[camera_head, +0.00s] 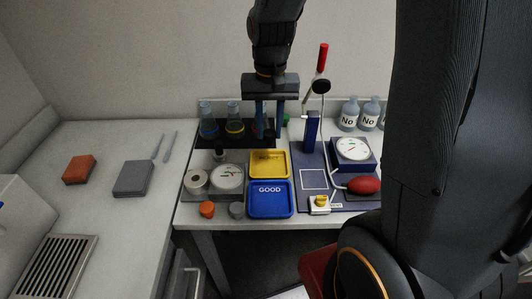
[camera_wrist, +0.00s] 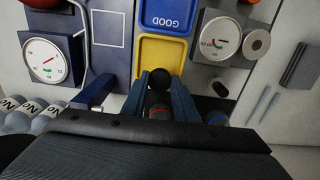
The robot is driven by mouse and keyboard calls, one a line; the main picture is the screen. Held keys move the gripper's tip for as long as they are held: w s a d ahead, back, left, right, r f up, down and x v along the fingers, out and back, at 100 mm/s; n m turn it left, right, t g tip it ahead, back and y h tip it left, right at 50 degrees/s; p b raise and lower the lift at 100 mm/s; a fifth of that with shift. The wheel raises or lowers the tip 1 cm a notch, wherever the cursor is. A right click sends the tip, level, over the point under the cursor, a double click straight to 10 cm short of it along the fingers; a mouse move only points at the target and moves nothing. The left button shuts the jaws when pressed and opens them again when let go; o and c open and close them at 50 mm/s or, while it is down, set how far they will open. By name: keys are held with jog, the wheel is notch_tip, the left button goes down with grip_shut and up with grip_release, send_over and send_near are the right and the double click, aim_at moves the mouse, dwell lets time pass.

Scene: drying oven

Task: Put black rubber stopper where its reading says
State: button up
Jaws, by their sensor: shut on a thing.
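My gripper (camera_head: 269,136) hangs over the black mat at the back of the bench. In the wrist view (camera_wrist: 160,80) its blue fingers are shut on a round black thing, which looks like the black rubber stopper (camera_wrist: 160,74). The fingers hide much of it. The yellow tray (camera_head: 269,153) and the blue tray marked GOOD (camera_head: 270,211) lie in front of the gripper, empty. The yellow tray's lettering is too small to read surely. Left of them is a grey gauge (camera_head: 227,177) with a white dial and coloured marks; I cannot read it surely.
Flasks (camera_head: 208,124) stand on the black mat by the gripper. An orange stopper (camera_head: 207,209) and a grey one (camera_head: 237,211) sit at the front edge. A blue-based dial (camera_head: 353,149), red bulb (camera_head: 364,186) and lever stand (camera_head: 311,131) are right. The left bench is mostly free.

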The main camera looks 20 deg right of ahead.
aim_at(270, 134)
jog(key=shift+s+f+p, duration=0.1)
jog(key=shift+f+p, duration=0.65)
jog(key=shift+f, duration=3.6)
jog(key=shift+f, duration=0.15)
jog(key=o, duration=1.1)
notch_tip(270, 134, up, 12)
jog(key=shift+f+b, duration=0.1)
jog(key=shift+b, duration=1.15)
jog(key=shift+s, duration=0.1)
jog(key=s+f+n+t, duration=0.1)
jog(key=s+f+n, duration=0.2)
jog(key=s, duration=0.6)
jog(key=shift+s+f+n, duration=0.15)
jog(key=shift+f+n, duration=0.15)
jog(key=shift+f, duration=0.45)
